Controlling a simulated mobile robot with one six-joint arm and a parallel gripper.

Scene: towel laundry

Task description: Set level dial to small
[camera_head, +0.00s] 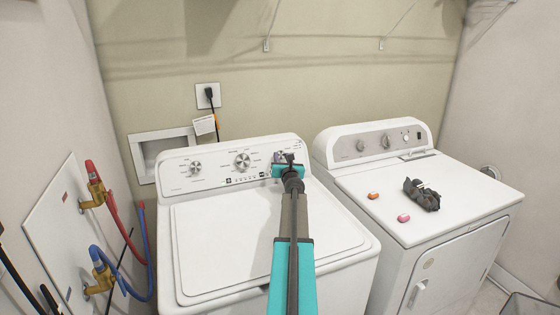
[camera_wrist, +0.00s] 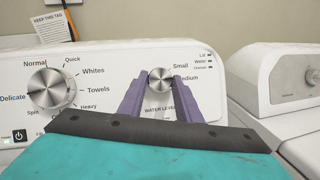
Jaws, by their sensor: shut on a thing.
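The level dial (camera_wrist: 160,80) is a round silver knob on the right part of the washer's control panel. "WATER LEVEL" is printed below it, "Small" at its upper right and "Medium" to its right, partly covered. My gripper (camera_wrist: 160,88) has its two purple fingers on either side of this dial, shut on it. In the head view my gripper (camera_head: 290,164) is at the right end of the panel and hides most of the dial. I cannot tell exactly which mark the dial points to.
A larger cycle dial (camera_wrist: 50,88) is left of my gripper, also seen in the head view (camera_head: 242,160). Another knob (camera_head: 195,168) is farther left. The dryer (camera_head: 350,185) stands at right, with a dark crumpled cloth (camera_head: 422,195), an orange item (camera_head: 373,196) and a pink item (camera_head: 403,218) on top.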

